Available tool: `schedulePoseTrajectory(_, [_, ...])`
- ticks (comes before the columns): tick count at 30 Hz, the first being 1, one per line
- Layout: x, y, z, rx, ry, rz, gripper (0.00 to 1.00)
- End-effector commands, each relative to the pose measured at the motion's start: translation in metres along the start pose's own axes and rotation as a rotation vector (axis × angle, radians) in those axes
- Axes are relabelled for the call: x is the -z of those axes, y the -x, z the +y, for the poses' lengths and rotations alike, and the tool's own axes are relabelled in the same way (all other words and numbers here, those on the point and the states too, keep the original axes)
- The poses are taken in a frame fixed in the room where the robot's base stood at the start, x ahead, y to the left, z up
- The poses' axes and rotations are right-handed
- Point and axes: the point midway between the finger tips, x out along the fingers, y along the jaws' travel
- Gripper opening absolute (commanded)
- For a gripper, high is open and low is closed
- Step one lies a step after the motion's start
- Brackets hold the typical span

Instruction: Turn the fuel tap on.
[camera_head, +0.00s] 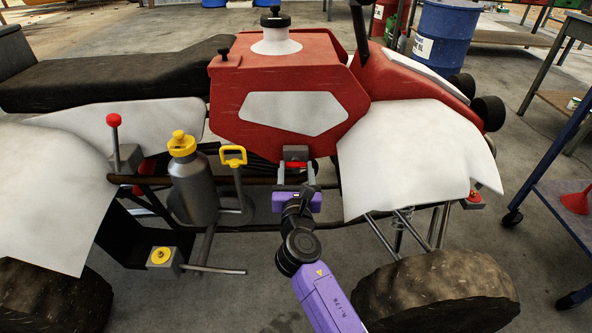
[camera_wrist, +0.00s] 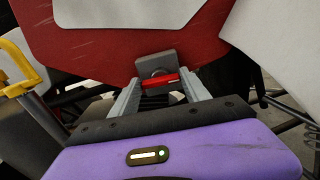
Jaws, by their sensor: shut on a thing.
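The fuel tap is a small grey block (camera_wrist: 156,63) with a red lever (camera_wrist: 165,82), low on the red tank side of the quad bike. The red lever lies nearly level in the wrist view and also shows in the head view (camera_head: 296,164). My gripper (camera_wrist: 159,85) reaches the tap from below, its two grey fingers on either side of the lever. It is shut on the red lever. In the head view my purple wrist and fingers (camera_head: 296,181) are just under the tap and partly hide the fingertips.
A yellow-handled pull (camera_head: 232,157) and a grey bottle with a yellow cap (camera_head: 192,180) stand left of the tap. A red-knobbed lever (camera_head: 114,121) is further left. White fender (camera_head: 415,155) and front wheel (camera_head: 435,290) are close on the right.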

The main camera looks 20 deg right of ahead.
Motion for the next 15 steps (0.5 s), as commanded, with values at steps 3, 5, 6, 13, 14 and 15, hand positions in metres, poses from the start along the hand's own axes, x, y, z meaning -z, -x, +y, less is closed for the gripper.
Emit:
schedulePoseTrajectory(3, [0.0008, 0.0004, -0.0001, 0.000, -0.049, 0.000, 0.14])
schedulePoseTrajectory(5, [0.0010, 0.0004, -0.0004, 0.000, -0.085, 0.000, 0.14])
schedulePoseTrajectory(6, [0.0011, 0.0004, -0.0006, 0.000, -0.112, 0.000, 0.14])
schedulePoseTrajectory(13, [0.0018, 0.0004, -0.0013, 0.000, -0.312, 0.000, 0.14])
schedulePoseTrajectory(14, [0.0019, 0.0004, -0.0014, 0.000, -0.341, 0.000, 0.14])
schedulePoseTrajectory(15, [0.0019, 0.0005, -0.0015, 0.000, -0.379, 0.000, 0.14])
